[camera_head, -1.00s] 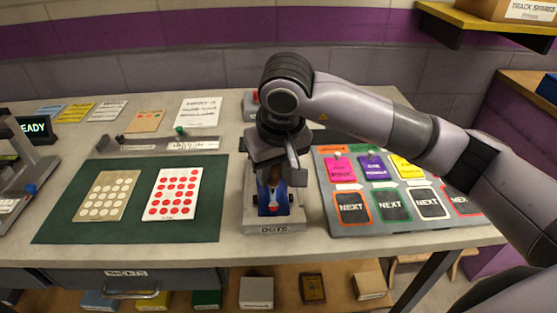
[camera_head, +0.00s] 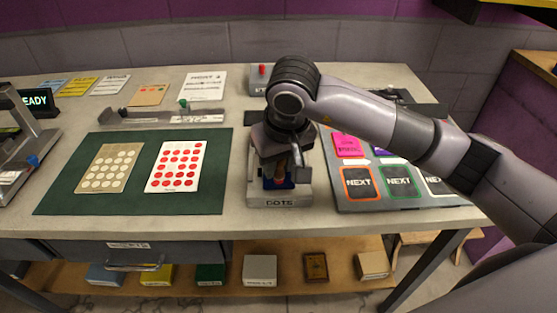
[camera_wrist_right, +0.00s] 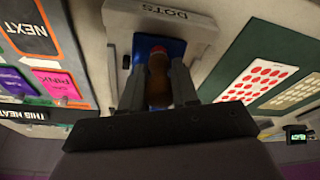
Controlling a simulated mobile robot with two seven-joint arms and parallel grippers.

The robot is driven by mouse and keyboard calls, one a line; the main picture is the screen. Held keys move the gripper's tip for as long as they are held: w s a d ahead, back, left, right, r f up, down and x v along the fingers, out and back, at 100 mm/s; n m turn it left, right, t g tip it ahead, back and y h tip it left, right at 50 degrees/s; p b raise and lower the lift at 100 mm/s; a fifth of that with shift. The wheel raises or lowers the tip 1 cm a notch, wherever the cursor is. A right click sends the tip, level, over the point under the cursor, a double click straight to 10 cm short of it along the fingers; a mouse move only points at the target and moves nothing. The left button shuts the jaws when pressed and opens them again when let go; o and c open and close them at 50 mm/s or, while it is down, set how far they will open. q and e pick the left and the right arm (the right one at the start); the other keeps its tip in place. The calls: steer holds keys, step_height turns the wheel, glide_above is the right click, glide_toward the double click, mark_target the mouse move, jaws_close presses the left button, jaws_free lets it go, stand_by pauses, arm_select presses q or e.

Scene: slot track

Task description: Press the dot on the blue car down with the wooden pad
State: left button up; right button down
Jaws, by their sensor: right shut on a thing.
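The blue car (camera_head: 279,184) sits in a grey holder labelled DOTS (camera_head: 280,202); only its near end shows in the head view. My right gripper (camera_head: 283,172) is over the car and hides most of it. In the right wrist view, the gripper (camera_wrist_right: 158,88) is shut on the brown wooden pad (camera_wrist_right: 158,92), which points at the blue car (camera_wrist_right: 174,46). A red patch (camera_wrist_right: 157,50) shows at the pad's far end; I cannot tell whether pad and car touch. My left gripper is not in view.
A board of NEXT cards (camera_head: 347,205) stands close right of the holder. A green mat (camera_head: 130,200) with a sheet of red dots (camera_head: 165,166) and a sheet of pale dots (camera_head: 125,158) lies left. A small box with a red button (camera_head: 260,72) stands behind.

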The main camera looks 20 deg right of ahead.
steer(key=shift+f+b, duration=0.4)
stand_by(1.0)
steer(key=shift+f+b, duration=0.15)
steer(key=shift+b, duration=0.2)
stand_by(1.3)
steer(key=shift+r+p, duration=1.65)
steer(key=shift+r, duration=1.95)
